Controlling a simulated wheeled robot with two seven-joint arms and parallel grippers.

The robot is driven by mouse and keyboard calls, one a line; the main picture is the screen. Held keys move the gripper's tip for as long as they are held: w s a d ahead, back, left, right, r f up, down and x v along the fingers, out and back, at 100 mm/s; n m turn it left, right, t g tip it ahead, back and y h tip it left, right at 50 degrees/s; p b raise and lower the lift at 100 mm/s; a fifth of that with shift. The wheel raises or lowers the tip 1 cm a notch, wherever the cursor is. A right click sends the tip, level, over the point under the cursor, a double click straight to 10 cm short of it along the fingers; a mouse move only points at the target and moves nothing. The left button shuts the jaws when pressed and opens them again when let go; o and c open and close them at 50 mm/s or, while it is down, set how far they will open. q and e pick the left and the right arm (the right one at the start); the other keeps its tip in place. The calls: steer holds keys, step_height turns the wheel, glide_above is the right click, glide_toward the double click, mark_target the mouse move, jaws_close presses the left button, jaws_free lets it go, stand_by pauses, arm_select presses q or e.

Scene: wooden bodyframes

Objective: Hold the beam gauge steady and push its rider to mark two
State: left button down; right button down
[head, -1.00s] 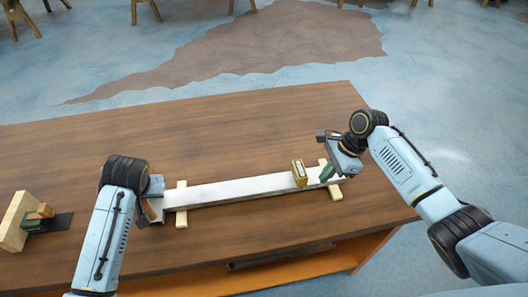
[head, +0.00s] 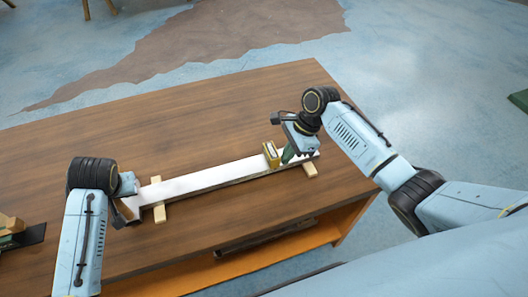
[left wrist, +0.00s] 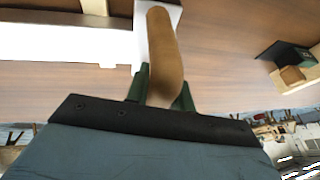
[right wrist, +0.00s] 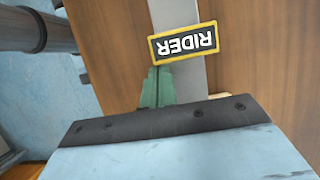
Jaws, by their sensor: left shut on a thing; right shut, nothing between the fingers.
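The beam gauge, a long pale bar (head: 205,181), lies across the table on two wooden feet. Its rider (head: 271,155), a yellow-edged block, sits on the bar near the right end; its "RIDER" label (right wrist: 183,43) shows upside down in the right wrist view. My left gripper (head: 124,209) is shut on the gauge's brown handle (left wrist: 164,50) at the left end. My right gripper (head: 288,155) is shut and empty, its green fingertips (right wrist: 157,86) close against the rider's right side; actual contact is hard to tell. I cannot read any marks on the bar.
The wooden table (head: 215,120) is clear behind the gauge. A wooden block piece with a dark plate (head: 22,238) lies at the left edge. An orange shelf (head: 225,265) with a dark item is under the table front.

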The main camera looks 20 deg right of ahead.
arm_select(q)
steer(key=shift+d, duration=0.25)
arm_select(e)
steer(key=shift+s+a, duration=0.1)
steer(key=shift+a, duration=0.15)
steer(key=d, duration=0.4)
steer(key=shift+d, duration=0.3)
arm_select(q)
steer(key=shift+a, duration=0.1)
arm_select(e)
steer(key=v, duration=1)
arm_select(q)
steer(key=c, duration=1.1)
jaws_free()
